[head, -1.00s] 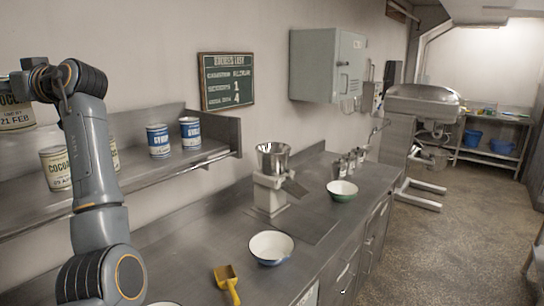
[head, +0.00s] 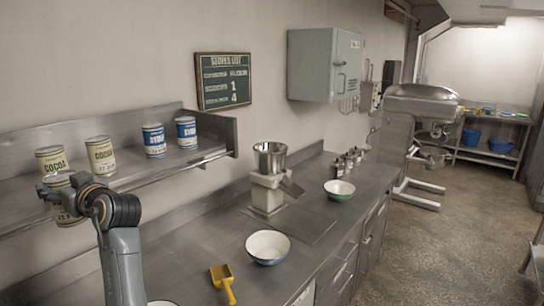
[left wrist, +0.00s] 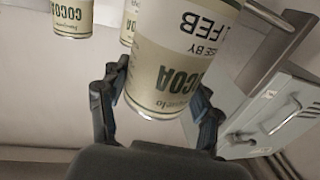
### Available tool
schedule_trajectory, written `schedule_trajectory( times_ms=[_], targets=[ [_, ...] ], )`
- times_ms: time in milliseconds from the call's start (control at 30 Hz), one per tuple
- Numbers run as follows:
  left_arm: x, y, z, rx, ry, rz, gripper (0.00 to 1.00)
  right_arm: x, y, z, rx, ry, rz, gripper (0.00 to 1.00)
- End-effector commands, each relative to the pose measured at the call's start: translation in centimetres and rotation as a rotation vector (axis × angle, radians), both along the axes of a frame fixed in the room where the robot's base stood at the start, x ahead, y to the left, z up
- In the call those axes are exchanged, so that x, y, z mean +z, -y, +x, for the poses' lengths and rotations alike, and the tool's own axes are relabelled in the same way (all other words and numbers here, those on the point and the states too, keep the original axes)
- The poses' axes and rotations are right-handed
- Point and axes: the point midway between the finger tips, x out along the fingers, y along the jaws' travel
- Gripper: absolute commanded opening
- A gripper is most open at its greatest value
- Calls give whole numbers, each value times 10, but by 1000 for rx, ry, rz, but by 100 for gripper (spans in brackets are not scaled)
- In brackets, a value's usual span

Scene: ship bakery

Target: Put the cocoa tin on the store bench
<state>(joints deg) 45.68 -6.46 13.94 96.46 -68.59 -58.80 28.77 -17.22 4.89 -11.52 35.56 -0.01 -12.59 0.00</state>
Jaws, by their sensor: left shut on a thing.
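My left gripper (head: 62,188) is shut on a cream and green cocoa tin (head: 66,214), held in front of the wall shelf at the left. In the left wrist view the tin (left wrist: 168,60) sits between both fingers and its lettering appears upside down. My gripper hides part of it in the head view. Two other cocoa tins (head: 51,160) (head: 100,156) stand on the shelf behind it. No label shows which surface is the store bench; a long steel counter (head: 190,250) runs below, and a steel table (head: 480,157) stands at the far end. My right gripper is out of view.
Two blue syrup tins (head: 154,140) (head: 186,132) stand on the shelf (head: 170,162). The counter holds a yellow scoop (head: 222,280), a white bowl (head: 268,247), a green bowl (head: 339,190) and a steel machine (head: 268,180).

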Motion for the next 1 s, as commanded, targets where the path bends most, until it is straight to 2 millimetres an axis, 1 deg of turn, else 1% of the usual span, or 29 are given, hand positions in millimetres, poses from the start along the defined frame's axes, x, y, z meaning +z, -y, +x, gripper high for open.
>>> schedule_trajectory(
  times_ms=[33, 200, 367, 500, 667, 800, 900, 1000],
  targets=[
    [-19, 11, -5, -42, -2, 2, 18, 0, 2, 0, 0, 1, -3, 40],
    [-74, 47, -23, -193, -2, 4, 18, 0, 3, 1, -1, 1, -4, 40],
    [-119, 82, -46, -340, -5, 5, 18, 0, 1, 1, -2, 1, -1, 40],
    [-154, 112, -70, -469, -6, 5, 18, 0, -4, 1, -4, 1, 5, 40],
    [-190, 149, -104, -619, -8, 5, 18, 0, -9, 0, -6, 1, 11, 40],
    [-218, 183, -140, -752, -10, 4, 18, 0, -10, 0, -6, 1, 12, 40],
    [-233, 207, -169, -843, -10, 4, 18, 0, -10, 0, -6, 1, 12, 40],
    [-244, 228, -195, -920, -8, 2, 18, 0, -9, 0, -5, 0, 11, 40]
  ],
)
